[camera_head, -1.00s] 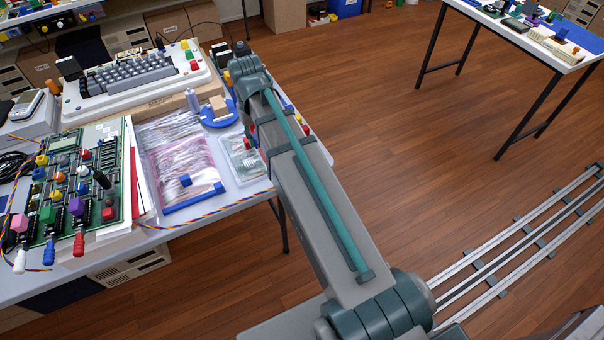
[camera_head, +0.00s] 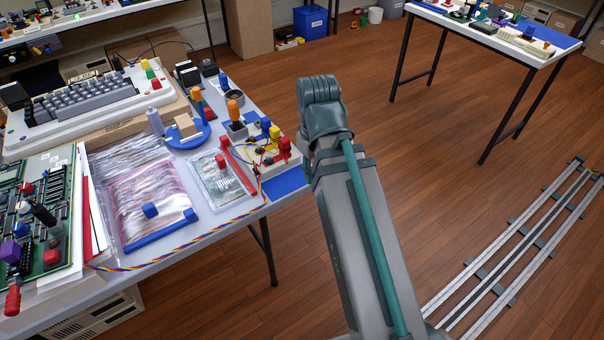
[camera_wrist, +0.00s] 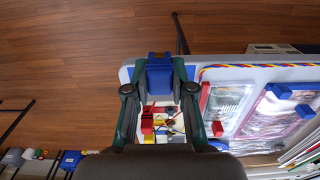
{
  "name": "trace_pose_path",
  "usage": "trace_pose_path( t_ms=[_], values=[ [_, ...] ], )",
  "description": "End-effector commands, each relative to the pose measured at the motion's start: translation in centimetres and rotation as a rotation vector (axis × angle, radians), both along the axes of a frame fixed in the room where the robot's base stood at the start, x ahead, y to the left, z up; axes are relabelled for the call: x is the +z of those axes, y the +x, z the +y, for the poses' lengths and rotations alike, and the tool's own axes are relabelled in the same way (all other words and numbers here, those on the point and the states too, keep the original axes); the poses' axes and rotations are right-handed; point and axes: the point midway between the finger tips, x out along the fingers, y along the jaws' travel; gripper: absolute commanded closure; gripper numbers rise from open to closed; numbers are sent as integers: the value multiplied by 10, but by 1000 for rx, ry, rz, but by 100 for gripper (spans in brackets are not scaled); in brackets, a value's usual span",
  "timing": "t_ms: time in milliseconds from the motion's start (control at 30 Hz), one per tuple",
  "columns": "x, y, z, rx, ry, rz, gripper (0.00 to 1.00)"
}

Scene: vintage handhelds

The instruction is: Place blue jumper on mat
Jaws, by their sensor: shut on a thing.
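My gripper (camera_wrist: 160,88) shows in the wrist view, with its two dark fingers closed on a blue jumper (camera_wrist: 160,72), a small block with a darker top edge. The held jumper is over the near corner of the table. In the head view my gripper and the held jumper are hidden behind my arm. The blue mat (camera_head: 290,182) lies flat at the table's right corner in the head view, beside a cluster of red, yellow and blue parts. I cannot tell the gap between the jumper and the mat.
A yellow and red cable (camera_head: 240,208) runs along the table edge. A clear bag (camera_head: 222,176), a pink bag (camera_head: 150,190) with a blue block (camera_head: 150,210) on it, and an orange-topped joystick (camera_head: 234,112) stand near. Open floor lies right of the table.

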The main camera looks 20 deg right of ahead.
Motion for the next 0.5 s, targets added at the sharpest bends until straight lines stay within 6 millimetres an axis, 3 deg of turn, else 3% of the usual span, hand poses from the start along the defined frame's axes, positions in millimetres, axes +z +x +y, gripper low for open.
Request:
trace_pose_path(
  t_ms=[167, 500],
  values=[
    [7, 7, 0, 1, 0, 4, 100],
    [1, 17, 0, 0, 0, 4, 100]
  ],
)
